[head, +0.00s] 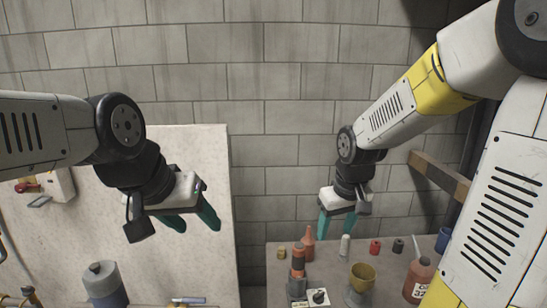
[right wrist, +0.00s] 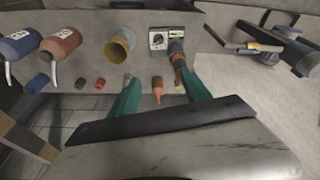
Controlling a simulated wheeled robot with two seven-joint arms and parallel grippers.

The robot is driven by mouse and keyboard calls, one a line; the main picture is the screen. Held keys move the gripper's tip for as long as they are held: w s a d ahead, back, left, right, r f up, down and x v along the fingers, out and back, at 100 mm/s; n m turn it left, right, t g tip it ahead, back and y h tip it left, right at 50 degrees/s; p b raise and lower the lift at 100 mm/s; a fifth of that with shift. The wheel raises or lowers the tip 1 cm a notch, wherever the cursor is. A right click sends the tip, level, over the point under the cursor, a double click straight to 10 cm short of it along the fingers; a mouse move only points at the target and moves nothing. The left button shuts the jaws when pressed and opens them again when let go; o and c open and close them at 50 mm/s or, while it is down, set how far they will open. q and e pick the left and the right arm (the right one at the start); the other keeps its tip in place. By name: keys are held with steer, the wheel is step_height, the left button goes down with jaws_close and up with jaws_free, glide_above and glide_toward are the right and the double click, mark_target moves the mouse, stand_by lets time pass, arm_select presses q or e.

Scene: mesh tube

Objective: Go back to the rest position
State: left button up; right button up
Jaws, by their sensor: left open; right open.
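My left gripper (head: 191,220) is open and empty, with teal fingers, in front of the pale board on the left of the head view. My right gripper (head: 337,227) is open and empty, pointing down above the back part of the grey table (head: 283,259). Its teal fingers also show in the right wrist view (right wrist: 160,92), spread apart with nothing held between them. An orange-red pointed bottle (head: 308,245) stands just left of it, and also shows in the right wrist view (right wrist: 157,90). A small white-grey bottle (head: 345,245) is close to the right fingertip.
On the table are a yellow cup (head: 362,277), a brown labelled bottle (head: 418,280), a red cap (head: 375,247), a dark cap (head: 398,246) and a small switch box (head: 318,297). A large grey-blue bottle (head: 104,284) stands at the lower left. A block wall (head: 290,120) is behind.

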steer(key=s+a+r+m+t+y, duration=0.1)
steer(key=s+r+m+t, duration=0.1)
steer(key=s+r, duration=0.8)
steer(key=s+t, duration=0.1)
steer(key=s, duration=0.1)
steer(key=shift+s+r+m+y, duration=0.3)
steer(key=shift+s+r+m, duration=0.1)
